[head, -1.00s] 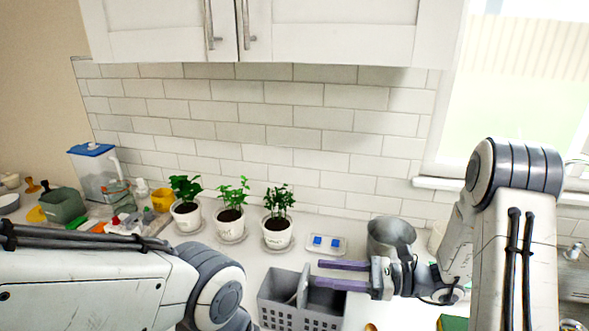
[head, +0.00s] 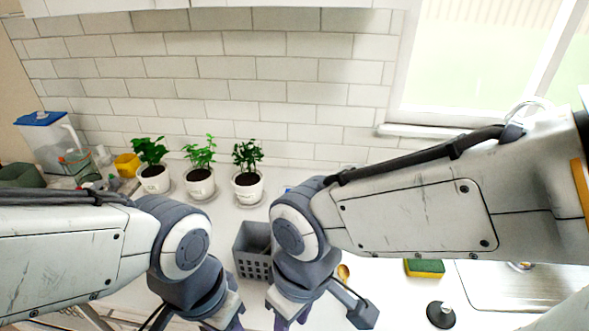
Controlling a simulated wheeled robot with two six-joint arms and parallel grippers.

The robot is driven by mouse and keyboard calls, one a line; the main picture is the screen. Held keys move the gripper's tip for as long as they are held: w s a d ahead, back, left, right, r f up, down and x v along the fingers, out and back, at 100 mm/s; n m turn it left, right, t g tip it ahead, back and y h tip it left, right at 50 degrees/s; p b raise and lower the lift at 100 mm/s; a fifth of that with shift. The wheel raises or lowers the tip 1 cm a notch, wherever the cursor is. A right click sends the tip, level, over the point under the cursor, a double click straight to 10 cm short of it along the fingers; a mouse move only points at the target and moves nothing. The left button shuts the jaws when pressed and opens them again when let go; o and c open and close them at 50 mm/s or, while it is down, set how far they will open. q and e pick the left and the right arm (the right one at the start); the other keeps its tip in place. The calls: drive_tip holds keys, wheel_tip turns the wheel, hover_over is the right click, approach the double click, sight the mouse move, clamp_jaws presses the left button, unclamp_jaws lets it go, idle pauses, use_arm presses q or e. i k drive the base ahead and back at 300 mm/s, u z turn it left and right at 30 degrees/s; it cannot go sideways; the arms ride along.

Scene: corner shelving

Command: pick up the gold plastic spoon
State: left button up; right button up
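The gold spoon (head: 343,272) lies on the white counter. Only its rounded gold end shows, just right of my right forearm; the rest is hidden behind my arm. My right gripper (head: 292,321) points down at the bottom edge, to the lower left of the spoon's visible end and apart from it.
A grey perforated basket (head: 247,258) stands just left of my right wrist. Potted plants (head: 200,188) line the wall. A yellow-green sponge (head: 425,267) and a black round object with a stem (head: 441,314) lie to the right, near the sink (head: 510,287).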

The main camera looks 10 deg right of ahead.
sight(344, 271)
drive_tip(key=u, duration=1.15)
drive_tip(key=k, duration=1)
drive_tip(key=z, duration=1.7)
drive_tip(key=i, duration=0.55)
